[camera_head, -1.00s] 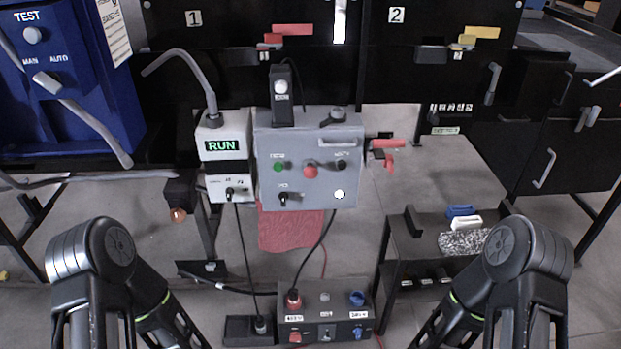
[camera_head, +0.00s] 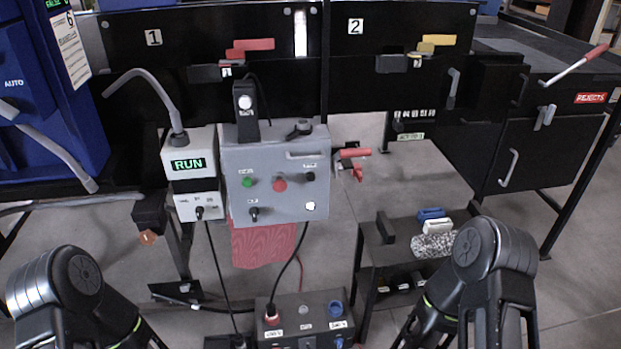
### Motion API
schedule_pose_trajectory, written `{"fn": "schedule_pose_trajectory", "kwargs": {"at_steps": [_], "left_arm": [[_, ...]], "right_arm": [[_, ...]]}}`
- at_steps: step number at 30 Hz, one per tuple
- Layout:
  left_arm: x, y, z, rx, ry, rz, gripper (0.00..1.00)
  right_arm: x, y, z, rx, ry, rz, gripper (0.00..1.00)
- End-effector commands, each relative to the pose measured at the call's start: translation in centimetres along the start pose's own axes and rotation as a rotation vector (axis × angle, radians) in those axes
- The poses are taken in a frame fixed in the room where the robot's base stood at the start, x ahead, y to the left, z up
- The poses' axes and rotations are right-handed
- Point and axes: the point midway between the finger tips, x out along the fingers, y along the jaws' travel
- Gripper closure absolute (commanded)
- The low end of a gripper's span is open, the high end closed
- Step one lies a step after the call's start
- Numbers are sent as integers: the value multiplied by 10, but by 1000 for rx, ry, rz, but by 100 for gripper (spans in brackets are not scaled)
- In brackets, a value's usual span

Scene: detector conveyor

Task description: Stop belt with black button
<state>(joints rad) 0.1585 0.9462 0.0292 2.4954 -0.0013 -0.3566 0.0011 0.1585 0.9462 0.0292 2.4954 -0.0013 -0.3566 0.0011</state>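The grey control box (camera_head: 275,160) stands in the middle of the view. On its front are a green button (camera_head: 250,183), a red button (camera_head: 280,184), a small black button or knob (camera_head: 310,177) at upper right, a black selector (camera_head: 253,214) at lower left and a white round button (camera_head: 310,206). Their labels are too small to read. Parts of both my arms show at the bottom corners, well apart from the box. Neither gripper's fingers can be seen.
A lower dark box (camera_head: 306,315) with red and blue knobs sits in front. A low black stand (camera_head: 385,254) holds blue and white items at right. A red lever (camera_head: 355,153) sticks out right of the control box. A blue cabinet (camera_head: 40,110) is at left.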

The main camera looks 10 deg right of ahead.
Motion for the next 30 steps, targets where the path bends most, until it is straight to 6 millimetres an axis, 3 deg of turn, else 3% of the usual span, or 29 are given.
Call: {"fn": "schedule_pose_trajectory", "kwargs": {"at_steps": [10, 30], "left_arm": [[0, 0, 0, 0, 0, 0, 64], [0, 0, 0, 0, 0, 0, 64]], "right_arm": [[0, 0, 0, 0, 0, 0, 100], [0, 0, 0, 0, 0, 0, 100]]}}
